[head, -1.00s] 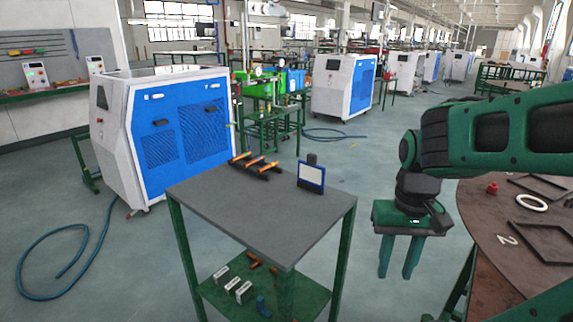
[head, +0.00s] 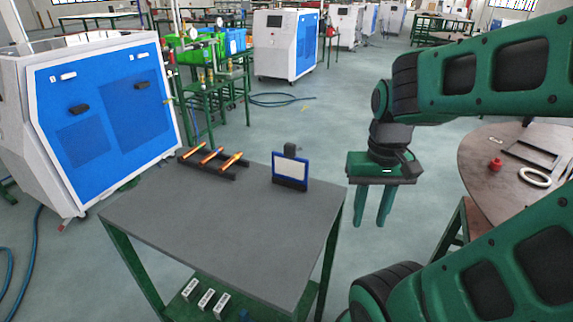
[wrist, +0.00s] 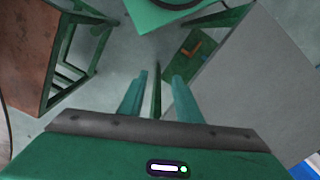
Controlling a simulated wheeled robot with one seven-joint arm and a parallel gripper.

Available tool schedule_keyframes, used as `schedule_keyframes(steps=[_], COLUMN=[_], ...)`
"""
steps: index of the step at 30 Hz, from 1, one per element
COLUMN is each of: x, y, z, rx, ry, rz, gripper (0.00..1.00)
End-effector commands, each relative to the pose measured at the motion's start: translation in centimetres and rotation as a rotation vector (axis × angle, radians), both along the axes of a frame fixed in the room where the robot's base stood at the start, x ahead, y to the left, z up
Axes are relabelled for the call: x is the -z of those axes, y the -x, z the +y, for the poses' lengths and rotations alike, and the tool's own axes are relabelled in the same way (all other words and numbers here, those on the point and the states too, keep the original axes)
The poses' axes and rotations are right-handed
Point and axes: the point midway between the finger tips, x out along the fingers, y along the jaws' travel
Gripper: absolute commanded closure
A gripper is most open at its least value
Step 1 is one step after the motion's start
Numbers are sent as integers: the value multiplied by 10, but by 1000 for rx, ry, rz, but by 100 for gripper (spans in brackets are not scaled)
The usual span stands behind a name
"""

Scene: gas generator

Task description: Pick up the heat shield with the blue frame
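The heat shield with the blue frame (head: 290,169) stands upright in a dark holder near the back right edge of the grey-topped table (head: 215,231). Its panel is white, and a dark knob shows above it. My gripper (head: 371,221) hangs fingers down, to the right of the table and apart from the shield. Its two green fingers are spread with nothing between them. In the wrist view the gripper fingers (wrist: 158,92) point down toward the floor beside the table's edge (wrist: 225,75). The heat shield is not seen in the wrist view.
A dark rack with several orange-handled tools (head: 212,158) lies at the table's back left. A lower shelf holds several metal blocks (head: 205,298). A round brown table (head: 480,165) stands right. A blue and white machine (head: 100,110) stands left. The table's front is bare.

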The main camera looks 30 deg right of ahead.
Motion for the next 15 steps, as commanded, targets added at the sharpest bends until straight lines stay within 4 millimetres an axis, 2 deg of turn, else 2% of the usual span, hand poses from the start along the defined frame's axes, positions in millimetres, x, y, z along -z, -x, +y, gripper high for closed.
schedule_keyframes(steps=[1,3,5,8,11,15], x=[0,0,-7,-15,-28,-48], y=[0,-1,7,-12,-50,-121], z=[0,0,0,-2,-10,-11], rx=[0,-2,-17,-87,-224,-495], ry=[0,0,-1,-5,-10,-16], rz=[0,0,-16,-26,-41,-77], gripper=[69,58,58,58,58,58])
